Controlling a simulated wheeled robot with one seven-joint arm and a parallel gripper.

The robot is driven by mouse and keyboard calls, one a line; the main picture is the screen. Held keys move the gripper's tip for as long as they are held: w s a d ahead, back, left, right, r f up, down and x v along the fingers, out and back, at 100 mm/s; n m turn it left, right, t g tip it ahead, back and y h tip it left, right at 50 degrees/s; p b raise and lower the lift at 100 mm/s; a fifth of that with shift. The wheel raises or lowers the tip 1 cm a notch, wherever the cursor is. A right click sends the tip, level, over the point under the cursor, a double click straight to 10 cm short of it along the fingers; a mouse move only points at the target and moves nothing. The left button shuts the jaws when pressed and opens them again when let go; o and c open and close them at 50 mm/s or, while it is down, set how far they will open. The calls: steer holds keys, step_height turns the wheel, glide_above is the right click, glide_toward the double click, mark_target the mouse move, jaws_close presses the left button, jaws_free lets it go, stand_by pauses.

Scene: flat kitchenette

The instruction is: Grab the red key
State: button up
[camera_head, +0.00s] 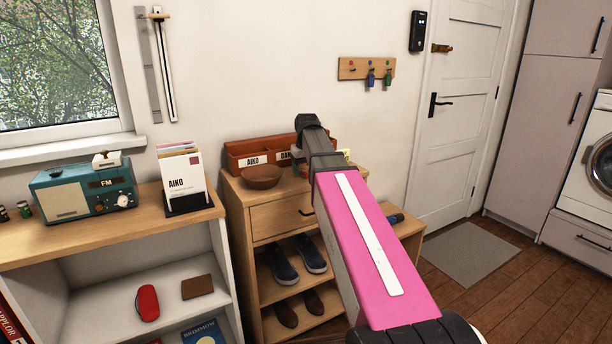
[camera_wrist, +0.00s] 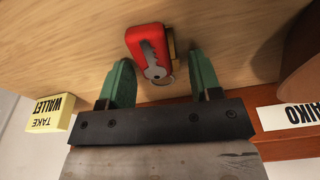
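The red key (camera_wrist: 135,38) shows in the wrist view as a red tag with a silver key on it, lying on a light wooden top. A brass-coloured piece sits along its right side. My gripper (camera_wrist: 162,60) has its two green fingers apart, one on each side of the key's near end. I see no clear contact between fingers and key. In the head view my pink arm hides the key and most of the gripper, above the small wooden cabinet (camera_head: 277,217).
A wooden bowl (camera_head: 261,177) and a reddish-brown organiser (camera_head: 245,148) stand on the cabinet, close to my gripper. A yellow "TAKE WALLET" note (camera_wrist: 50,112) is left in the wrist view. A hook rack (camera_head: 366,67) on the wall holds a blue and a green key.

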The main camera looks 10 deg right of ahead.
steer(key=c, duration=0.6)
steer(key=shift+c, duration=0.2)
steer(key=shift+r, duration=0.1)
